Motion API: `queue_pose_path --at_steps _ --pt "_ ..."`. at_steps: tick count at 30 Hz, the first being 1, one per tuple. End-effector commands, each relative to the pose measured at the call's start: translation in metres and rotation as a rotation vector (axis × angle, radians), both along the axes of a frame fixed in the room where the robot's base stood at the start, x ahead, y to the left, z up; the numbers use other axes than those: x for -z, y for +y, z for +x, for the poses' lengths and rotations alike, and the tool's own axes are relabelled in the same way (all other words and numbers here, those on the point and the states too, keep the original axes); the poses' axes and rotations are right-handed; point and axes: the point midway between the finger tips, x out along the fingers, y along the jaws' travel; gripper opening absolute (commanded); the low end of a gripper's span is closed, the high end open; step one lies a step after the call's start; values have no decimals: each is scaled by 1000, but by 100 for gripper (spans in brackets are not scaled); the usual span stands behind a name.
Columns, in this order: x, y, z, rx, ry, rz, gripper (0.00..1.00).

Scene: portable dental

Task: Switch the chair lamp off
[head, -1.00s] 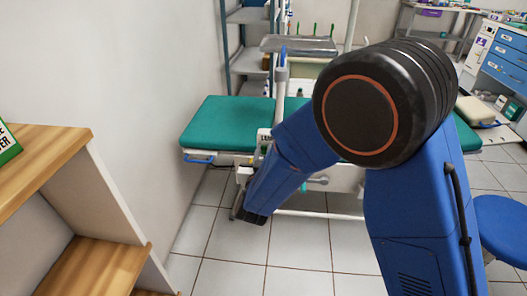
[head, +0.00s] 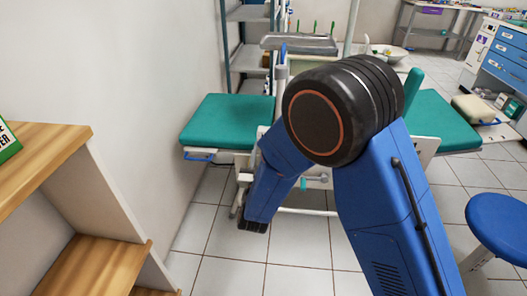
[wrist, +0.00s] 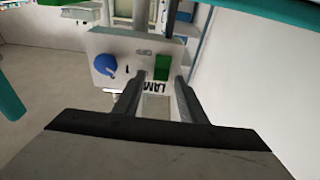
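The wrist view shows a white control panel (wrist: 120,45) with a blue round knob (wrist: 105,65), a green switch (wrist: 162,68) and black lettering starting "LAM" (wrist: 152,87), partly hidden by a finger. My gripper (wrist: 160,80) is open and empty, its two dark fingers apart and pointing towards the panel. The green switch appears between the fingertips; I cannot tell whether they touch the panel. In the head view my arm blocks the panel. The teal dental chair (head: 228,122) stands behind my arm. I cannot tell the lamp's state.
A wooden shelf unit (head: 45,160) stands at the left near the wall. A blue stool (head: 498,222) is at the right. A metal tray (head: 300,43) is above the chair, and blue drawers (head: 505,68) are at the far right. Tiled floor (head: 235,262) is clear in front.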

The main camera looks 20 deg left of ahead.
Motion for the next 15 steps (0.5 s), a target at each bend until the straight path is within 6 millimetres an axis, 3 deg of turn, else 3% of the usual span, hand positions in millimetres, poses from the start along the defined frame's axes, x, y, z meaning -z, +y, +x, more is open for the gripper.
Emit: queue_pose_path --at_steps 8,15 --pt "1 0 -3 -1 1 0 38" --pt "8 -6 -32 -4 2 -2 38"
